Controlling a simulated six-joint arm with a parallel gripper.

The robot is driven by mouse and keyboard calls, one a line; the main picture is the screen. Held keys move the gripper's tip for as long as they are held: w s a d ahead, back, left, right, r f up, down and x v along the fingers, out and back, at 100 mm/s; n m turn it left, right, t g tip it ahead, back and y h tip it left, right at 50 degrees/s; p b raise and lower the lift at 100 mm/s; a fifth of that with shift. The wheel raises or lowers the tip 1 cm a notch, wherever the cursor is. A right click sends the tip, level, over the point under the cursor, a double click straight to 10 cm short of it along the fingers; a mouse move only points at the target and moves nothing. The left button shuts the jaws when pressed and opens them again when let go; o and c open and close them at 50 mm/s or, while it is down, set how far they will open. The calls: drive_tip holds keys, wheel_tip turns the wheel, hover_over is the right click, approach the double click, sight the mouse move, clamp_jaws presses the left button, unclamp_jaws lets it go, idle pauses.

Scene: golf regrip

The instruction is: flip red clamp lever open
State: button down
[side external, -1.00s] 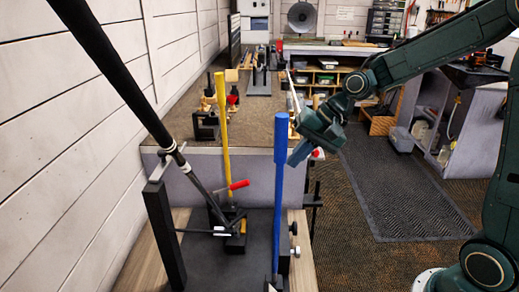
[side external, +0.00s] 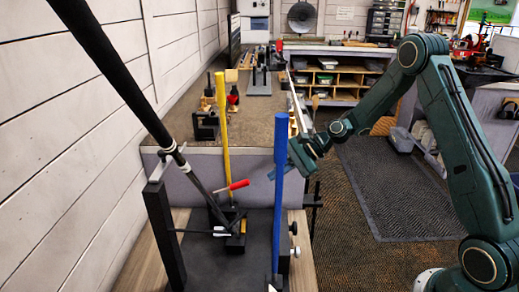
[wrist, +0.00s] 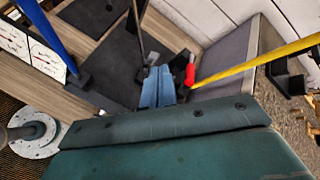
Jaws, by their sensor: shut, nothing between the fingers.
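The red clamp lever (side external: 236,185) sticks out above a black clamp base (side external: 236,222) on the dark bench. The lever slopes up to the right. The black club shaft (side external: 115,62) leans in from the upper left and runs down to this clamp. My gripper (side external: 271,176) is shut and empty, its blue fingers to the right of the lever's end. The blue post partly hides my gripper. In the wrist view the closed fingers (wrist: 157,86) point at the clamp area, with the red lever (wrist: 190,72) close to the right of their tips. I cannot tell whether they touch.
A blue upright post (side external: 279,200) stands in front of my gripper. A yellow upright post (side external: 222,125) stands behind the lever. A black stand (side external: 163,230) props the shaft at left. A raised grey-sided bench (side external: 190,172) lies behind.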

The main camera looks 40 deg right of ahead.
sight(232, 188)
drive_tip(key=shift+w+d+f+m+t+y, duration=0.3)
drive_tip(key=shift+d+f+m+t, duration=0.8)
drive_tip(key=shift+f+m, duration=1.2)
drive_tip(key=shift+w+d+f+m+t+y, duration=0.3)
drive_tip(key=shift+d+f+m+t, duration=0.45)
drive_tip(key=shift+d+f+m, duration=1.1)
drive_tip(key=shift+w+d+f+m+t+y, duration=0.25)
drive_tip(key=shift+d+f+m+t, duration=0.6)
drive_tip(key=shift+f+m, duration=1.85)
drive_tip(key=shift+a+f+n, duration=0.15)
drive_tip(key=shift+f+n, duration=0.2)
drive_tip(key=w+a+r, duration=0.2)
drive_tip(key=w+a, duration=0.5)
drive_tip(key=w, duration=0.2)
drive_tip(key=shift+r, duration=0.2)
drive_tip(key=shift+a+r, duration=0.1)
drive_tip(key=shift+r, duration=0.1)
